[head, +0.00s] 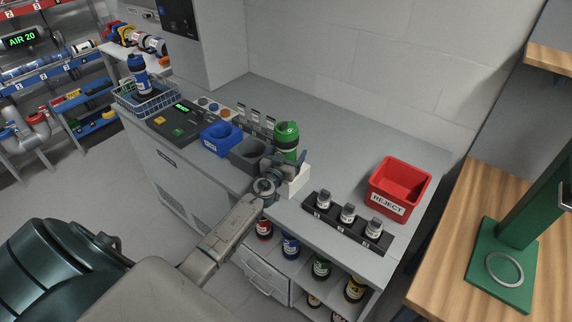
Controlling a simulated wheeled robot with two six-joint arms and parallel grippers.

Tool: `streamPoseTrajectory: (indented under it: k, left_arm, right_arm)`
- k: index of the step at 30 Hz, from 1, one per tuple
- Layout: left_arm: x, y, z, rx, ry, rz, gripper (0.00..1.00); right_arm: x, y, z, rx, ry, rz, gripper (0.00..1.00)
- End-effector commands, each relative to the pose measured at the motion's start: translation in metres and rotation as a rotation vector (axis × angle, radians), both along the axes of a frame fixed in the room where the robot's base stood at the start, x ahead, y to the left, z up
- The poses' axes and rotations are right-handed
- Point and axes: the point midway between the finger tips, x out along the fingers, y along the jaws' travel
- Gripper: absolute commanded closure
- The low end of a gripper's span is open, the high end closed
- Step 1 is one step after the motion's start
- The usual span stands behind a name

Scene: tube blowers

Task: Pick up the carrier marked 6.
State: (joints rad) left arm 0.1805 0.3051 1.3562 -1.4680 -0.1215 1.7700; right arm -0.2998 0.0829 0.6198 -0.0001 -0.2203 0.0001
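A green carrier (287,136) with a dark lower part stands upright near a white block (297,182) on the grey counter. My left gripper (284,160) is at its lower front and hides part of it; I cannot tell whether the fingers touch it or how far apart they are. A blue carrier (138,72) stands in a wire basket (150,103) at the counter's left end. Several carriers with red, blue, green and yellow bands, such as a green-banded one (321,266), are on the shelf below the counter. I cannot read a 6 on any carrier. My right gripper is not in view.
A blue bin (221,138) and a grey bin (249,153) stand left of the gripper. A black rack (335,228) holds several small jars. A red REJECT bin (400,186) is at right. A wooden bench (452,255) carries a green stand (503,278). The counter's back is clear.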

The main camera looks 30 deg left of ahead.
Motion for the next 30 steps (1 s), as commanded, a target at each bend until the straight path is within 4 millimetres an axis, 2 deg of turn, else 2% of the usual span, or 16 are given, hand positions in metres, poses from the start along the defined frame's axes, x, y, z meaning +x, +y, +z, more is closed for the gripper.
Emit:
streamPoseTrajectory:
  k: [1, 6, 8, 15, 20, 30]
  left_arm:
    - [0.0, 0.0, 0.0, 0.0, 0.0, 0.0, 0.3]
    - [0.0, 0.0, 0.0, 0.0, 0.0, 0.0, 0.64]
    - [0.0, 0.0, 0.001, 0.0, -0.001, 0.0, 0.72]
    - [0.0, 0.0, 0.002, 0.0, -0.001, 0.0, 0.72]
    - [0.0, 0.0, 0.01, 0.001, -0.002, 0.0, 0.72]
    - [0.0, 0.0, 0.056, 0.001, -0.003, 0.0, 0.72]
  right_arm:
    - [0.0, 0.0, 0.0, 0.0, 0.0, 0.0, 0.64]
    - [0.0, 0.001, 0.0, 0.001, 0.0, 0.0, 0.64]
    - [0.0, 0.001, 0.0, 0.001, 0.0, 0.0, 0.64]
    - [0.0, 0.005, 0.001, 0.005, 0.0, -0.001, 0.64]
    - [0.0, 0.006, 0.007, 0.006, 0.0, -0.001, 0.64]
    - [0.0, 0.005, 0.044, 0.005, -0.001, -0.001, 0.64]
